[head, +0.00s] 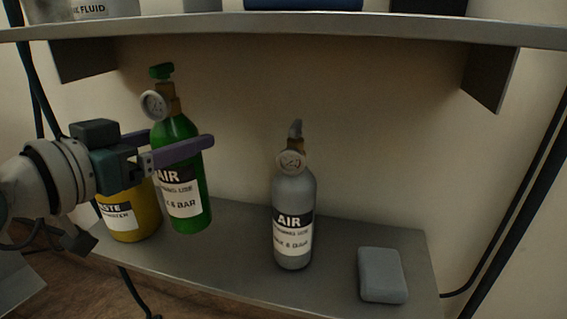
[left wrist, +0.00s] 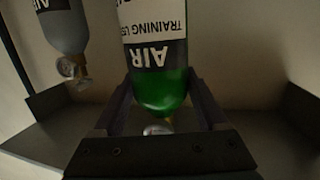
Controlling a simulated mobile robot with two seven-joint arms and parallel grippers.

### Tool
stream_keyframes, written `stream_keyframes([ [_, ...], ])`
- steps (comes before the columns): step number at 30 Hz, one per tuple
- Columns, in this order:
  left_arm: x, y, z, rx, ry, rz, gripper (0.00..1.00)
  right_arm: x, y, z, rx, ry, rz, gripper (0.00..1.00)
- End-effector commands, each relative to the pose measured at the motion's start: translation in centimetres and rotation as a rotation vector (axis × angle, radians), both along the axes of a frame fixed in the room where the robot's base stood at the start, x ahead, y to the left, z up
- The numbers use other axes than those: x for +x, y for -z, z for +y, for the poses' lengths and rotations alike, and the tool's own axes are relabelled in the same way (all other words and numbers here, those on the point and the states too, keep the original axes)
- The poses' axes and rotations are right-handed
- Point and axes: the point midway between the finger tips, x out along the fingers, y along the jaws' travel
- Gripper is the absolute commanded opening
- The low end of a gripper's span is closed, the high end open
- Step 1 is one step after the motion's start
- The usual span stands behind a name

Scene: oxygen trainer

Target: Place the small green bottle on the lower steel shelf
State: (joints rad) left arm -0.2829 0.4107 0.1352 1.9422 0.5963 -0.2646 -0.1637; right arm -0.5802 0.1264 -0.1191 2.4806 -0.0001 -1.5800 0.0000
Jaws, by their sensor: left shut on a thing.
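The small green bottle (head: 181,160) has a green valve knob, a round gauge and a white "AIR" label. My left gripper (head: 178,143) is shut on its upper body, with the purple fingers on either side. The bottle is nearly upright, tilted slightly, over the left part of the lower steel shelf (head: 235,270). Whether its base touches the shelf is unclear. In the left wrist view the green bottle (left wrist: 158,85) appears upside down between the fingers (left wrist: 160,112). My right gripper is not in view.
A yellow "waste" container (head: 130,215) stands close behind the gripper, left of the green bottle. A grey "AIR" bottle (head: 293,210) stands mid-shelf, and a grey block (head: 382,275) lies at the right. The upper shelf (head: 300,28) overhangs. Bare shelf shows between the two bottles.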

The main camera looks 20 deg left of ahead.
Motion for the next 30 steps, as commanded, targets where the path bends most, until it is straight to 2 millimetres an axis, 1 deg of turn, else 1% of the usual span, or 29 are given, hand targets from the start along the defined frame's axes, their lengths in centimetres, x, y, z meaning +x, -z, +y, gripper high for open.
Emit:
stream_keyframes([
  [1,0.8,-0.2,0.0,-0.001,-0.002,-0.014,0.00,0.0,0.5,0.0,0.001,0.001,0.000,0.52],
  [5,2.3,-0.3,-0.1,-0.002,-0.001,-0.013,0.00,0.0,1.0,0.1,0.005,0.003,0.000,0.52],
  [6,2.2,0.8,-0.1,-0.001,-0.001,-0.008,0.00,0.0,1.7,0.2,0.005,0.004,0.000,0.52],
  [9,2.1,2.0,-0.1,0.000,-0.001,-0.007,0.00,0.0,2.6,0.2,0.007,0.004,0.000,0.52],
  [12,2.1,2.7,-0.1,-0.001,-0.001,-0.009,0.00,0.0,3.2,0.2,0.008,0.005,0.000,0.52],
  [17,2.1,3.2,-0.1,-0.001,-0.001,-0.009,0.00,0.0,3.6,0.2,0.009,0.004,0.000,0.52],
  [20,2.1,4.5,-0.1,-0.001,-0.001,-0.007,0.00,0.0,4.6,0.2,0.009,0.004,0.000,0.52],
  [24,2.1,6.9,-0.1,-0.001,-0.001,-0.009,0.00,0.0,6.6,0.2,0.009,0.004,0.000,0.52],
  [27,2.5,7.0,-0.1,0.000,-0.002,-0.011,0.00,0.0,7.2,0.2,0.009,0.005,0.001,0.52],
  [30,2.5,6.7,-0.1,0.000,-0.002,-0.010,0.00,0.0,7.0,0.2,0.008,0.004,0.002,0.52],
])
